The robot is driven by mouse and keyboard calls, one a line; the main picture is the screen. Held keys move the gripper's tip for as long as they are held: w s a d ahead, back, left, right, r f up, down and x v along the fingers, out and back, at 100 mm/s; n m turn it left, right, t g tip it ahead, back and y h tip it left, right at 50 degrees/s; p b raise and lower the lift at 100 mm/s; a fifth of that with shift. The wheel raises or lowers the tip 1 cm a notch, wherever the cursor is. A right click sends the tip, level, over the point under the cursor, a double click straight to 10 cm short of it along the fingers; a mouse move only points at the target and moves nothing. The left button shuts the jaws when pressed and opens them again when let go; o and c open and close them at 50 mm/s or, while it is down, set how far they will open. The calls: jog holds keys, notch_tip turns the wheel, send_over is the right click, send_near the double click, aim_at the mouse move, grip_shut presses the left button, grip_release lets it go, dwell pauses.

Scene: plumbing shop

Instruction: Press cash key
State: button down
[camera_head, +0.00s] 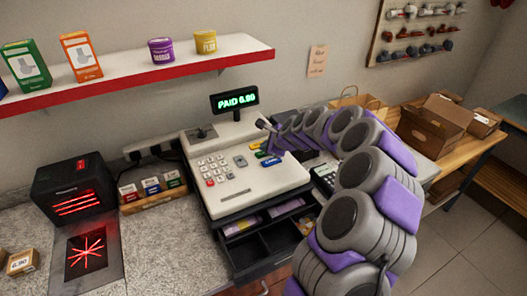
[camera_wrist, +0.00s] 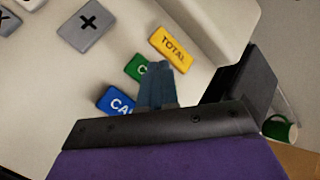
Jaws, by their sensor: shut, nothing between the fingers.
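The cream cash register (camera_head: 285,180) stands on the counter, its green display (camera_head: 235,100) reading "PAID 6.99". Its drawer (camera_head: 245,275) is open below. In the wrist view are a yellow TOTAL key (camera_wrist: 172,47), a green key (camera_wrist: 134,67) showing "C" and a blue key (camera_wrist: 117,102) showing "CA". The fingers hide the rest of both labels, so I cannot tell which is the cash key. My gripper (camera_wrist: 165,68) is shut and empty. Its tips overlap the green key's right part; I cannot tell whether they touch it.
A black scanner box (camera_head: 72,190) with red lights and a small organiser (camera_head: 150,203) stand left of the register. A red-edged shelf (camera_head: 150,75) with boxes and tins hangs above. Cardboard boxes (camera_head: 432,125) sit on a wooden table at right. A grey plus key (camera_wrist: 88,25) is nearby.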

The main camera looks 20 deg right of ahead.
jog(key=shift+r, duration=0.3)
jog(key=shift+r+p, duration=0.1)
jog(key=shift+p, duration=0.2)
notch_tip(320, 180, up, 6)
jog(key=p, duration=0.6)
dwell(0.5)
